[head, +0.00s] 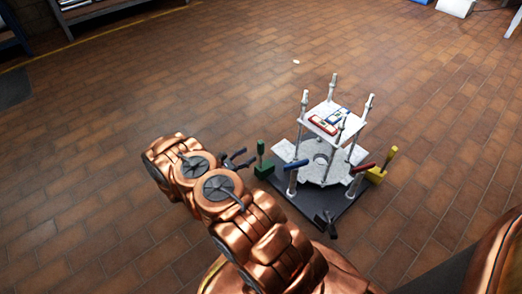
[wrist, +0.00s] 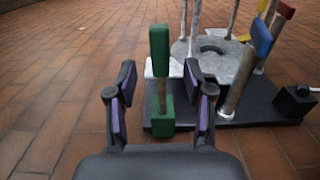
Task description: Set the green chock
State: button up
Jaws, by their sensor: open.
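The green chock (head: 263,168) stands upright at the left edge of the dark base plate (head: 319,222) in the head view. It has a green block at the bottom, a thin post and a green grip (wrist: 159,50) on top. My gripper (head: 238,160) is just left of the chock. In the wrist view my gripper (wrist: 163,104) is open and empty, with purple pads on its fingers. The chock shows between and beyond the two fingers; I see no contact. A pale flange (wrist: 207,66) sits on the base plate behind it.
A white upper plate (head: 328,121) on tall posts rises above the base. A yellow chock (head: 379,170) is at the right, a black block (head: 326,222) at the front corner. The surrounding tiled floor is clear.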

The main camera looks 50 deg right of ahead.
aim_at(258, 148)
jog(key=shift+s+d+f+b, duration=0.15)
jog(key=shift+d+b, duration=0.3)
jog(key=shift+d, duration=0.85)
jog(key=shift+s+d+r+b, duration=0.15)
jog(key=shift+d+b, duration=0.3)
jog(key=shift+d, duration=0.85)
jog(key=shift+s+d+f+b, duration=0.15)
jog(key=shift+d+b, duration=0.3)
jog(key=shift+d, duration=0.85)
jog(key=shift+c, duration=0.4)
grip_shut()
